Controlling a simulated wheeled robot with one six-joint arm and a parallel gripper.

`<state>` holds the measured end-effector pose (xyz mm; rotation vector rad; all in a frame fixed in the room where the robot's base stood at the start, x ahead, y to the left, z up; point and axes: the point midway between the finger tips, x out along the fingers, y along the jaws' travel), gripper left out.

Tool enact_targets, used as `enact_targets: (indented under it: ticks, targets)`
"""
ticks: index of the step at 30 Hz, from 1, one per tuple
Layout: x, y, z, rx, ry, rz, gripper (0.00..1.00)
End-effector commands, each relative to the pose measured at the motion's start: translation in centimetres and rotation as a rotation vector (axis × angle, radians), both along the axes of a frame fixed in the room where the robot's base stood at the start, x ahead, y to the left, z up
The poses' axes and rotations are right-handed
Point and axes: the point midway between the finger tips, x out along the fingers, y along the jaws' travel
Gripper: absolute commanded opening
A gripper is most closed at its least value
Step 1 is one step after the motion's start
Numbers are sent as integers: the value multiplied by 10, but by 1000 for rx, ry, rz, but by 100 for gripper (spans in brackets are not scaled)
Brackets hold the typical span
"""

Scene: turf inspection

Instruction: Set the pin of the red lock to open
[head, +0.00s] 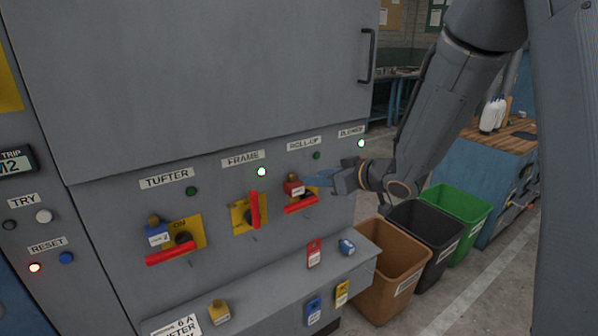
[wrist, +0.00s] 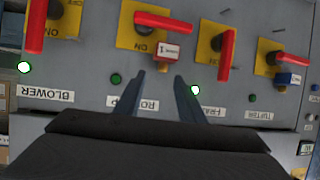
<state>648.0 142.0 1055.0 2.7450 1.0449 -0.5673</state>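The red lock (head: 293,187) hangs at the ROLL-UP switch, just above its red handle (head: 300,205), which lies near level. It has a white label and a brass-coloured top. In the wrist view, which is upside down, the lock (wrist: 156,51) shows just beyond my fingertips. My gripper (head: 318,180) is right of the lock, close to the panel. In the wrist view its two fingers (wrist: 160,78) stand apart with nothing between them. The lock's pin is too small to make out.
A blue lock (head: 157,235) hangs at the TUFTER switch. The FRAME handle (head: 255,210) stands upright. The ledge (head: 270,275) below holds a brass lock (head: 218,312), a blue lock (head: 346,247) and several tags. Brown (head: 392,270), black and green bins stand to the right.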

Motion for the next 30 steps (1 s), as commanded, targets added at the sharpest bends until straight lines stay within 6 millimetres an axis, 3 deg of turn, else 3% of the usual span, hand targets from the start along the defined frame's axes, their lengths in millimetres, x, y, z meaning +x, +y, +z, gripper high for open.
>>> enact_targets:
  ticks: [5,18,30]
  targets:
    - [6,14,-1,18,-7,28,36]
    - [46,50,-23,15,-8,25,36]
    - [51,54,-26,15,-9,23,36]
